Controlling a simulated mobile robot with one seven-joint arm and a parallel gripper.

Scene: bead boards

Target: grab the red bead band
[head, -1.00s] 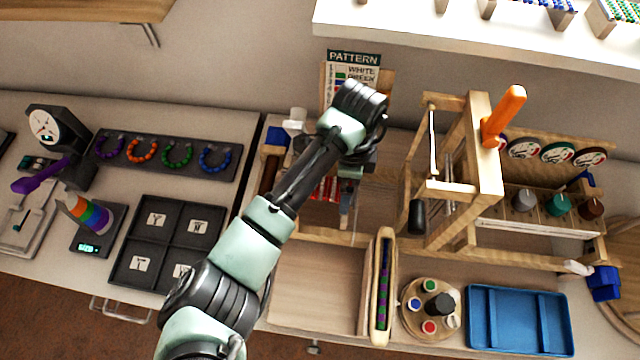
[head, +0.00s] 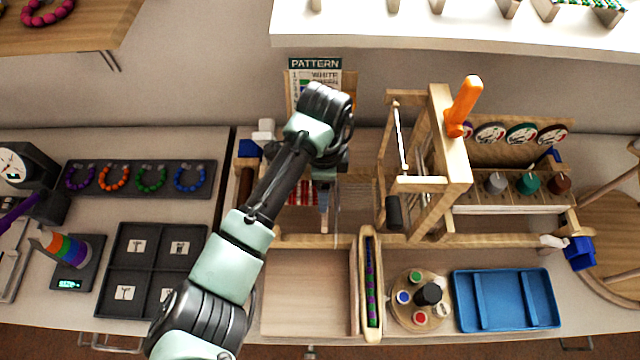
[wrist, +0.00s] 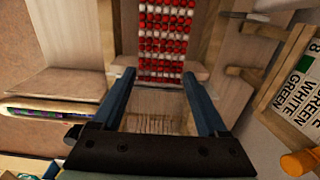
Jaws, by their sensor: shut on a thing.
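The red bead band (wrist: 165,38), with rows of red and white beads, runs from the top of the wrist view down to between my fingertips. In the head view a piece of the band (head: 299,194) shows on the wooden loom, left of my fingers, the rest hidden behind my arm. My gripper (wrist: 158,76) has its two dark blue fingers on either side of the band's near end, by a pale wooden bar, and is shut on it. In the head view my gripper (head: 325,212) reaches down at the loom.
A pattern card (head: 315,72) stands behind my wrist. A wooden frame with an orange handle (head: 463,105) rises close on the right. A blue tray (head: 505,300) and a round cup holder (head: 405,310) lie in front right. An empty wooden tray (head: 305,290) is in front.

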